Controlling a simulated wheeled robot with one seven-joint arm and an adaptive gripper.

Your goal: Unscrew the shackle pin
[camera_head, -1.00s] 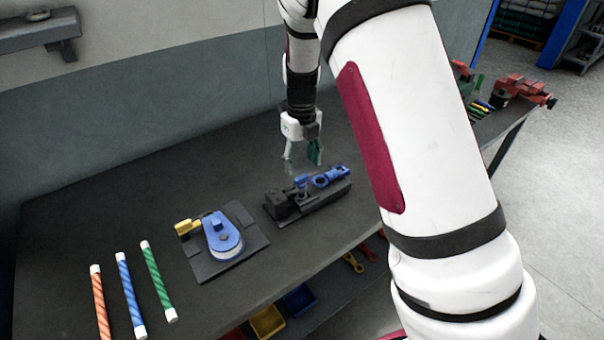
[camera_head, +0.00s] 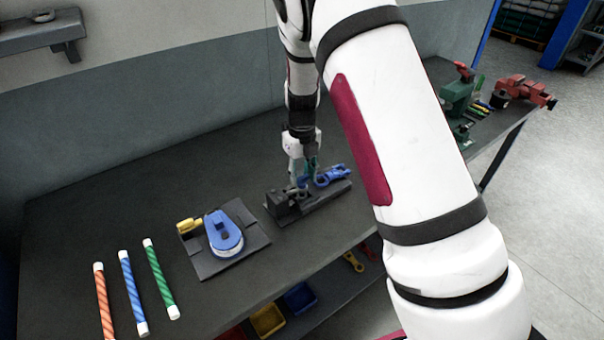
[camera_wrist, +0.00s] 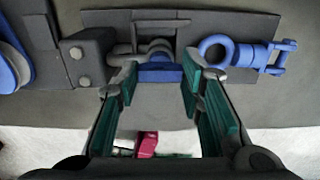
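In the wrist view, the blue pin head (camera_wrist: 160,73) is a short flat bar at the near side of a grey shackle (camera_wrist: 154,48). My gripper (camera_wrist: 160,68) has its two teal-padded fingers apart, one on each side of the pin head. I cannot tell whether either fingertip touches it. In the head view, my gripper (camera_head: 304,181) is pointed down at the dark fixture (camera_head: 322,205) on the bench and largely hides the pin. A blue swivel with a ring (camera_wrist: 245,53) lies right of the shackle; it also shows in the head view (camera_head: 330,176).
A dark block with round bolts (camera_wrist: 88,60) stands close left of my fingers. On the bench (camera_head: 130,205), a plate with a blue pulley block (camera_head: 224,232) is left of the fixture. Several striped rods lie farther left, including a green one (camera_head: 160,280). Red and green vises stand far right.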

